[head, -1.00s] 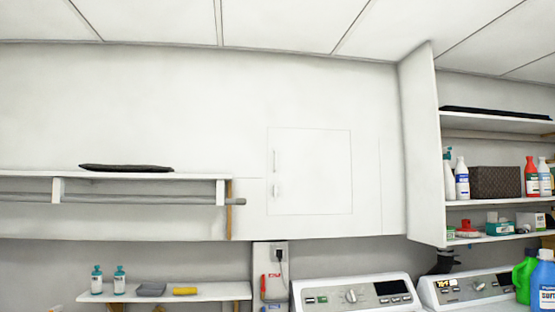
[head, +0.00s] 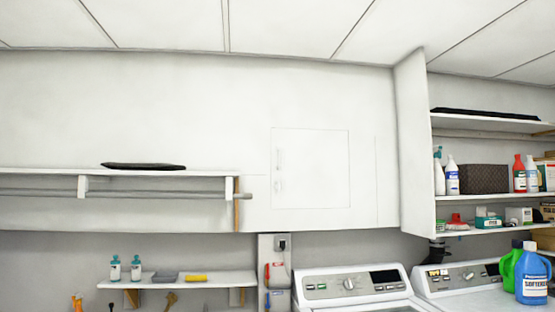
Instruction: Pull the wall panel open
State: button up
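The wall panel (head: 312,168) is a white square door set flush in the white wall, right of centre in the head view. Thin lines mark its edges, and it looks shut. A small pale handle or latch (head: 278,160) is on its left side, with another small fitting (head: 278,186) just below it. My gripper and arm are not in view.
Two washing machines, one at the centre (head: 345,285) and one at the right (head: 470,275), stand below the panel. A shelf with a rail (head: 120,174) is on the left. A shelving unit (head: 412,140) juts out at right. Detergent bottles (head: 532,278) stand on the right machine.

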aim_at(311, 166)
jog(key=u, duration=0.45)
jog(key=i, duration=1)
jog(key=u, duration=0.6)
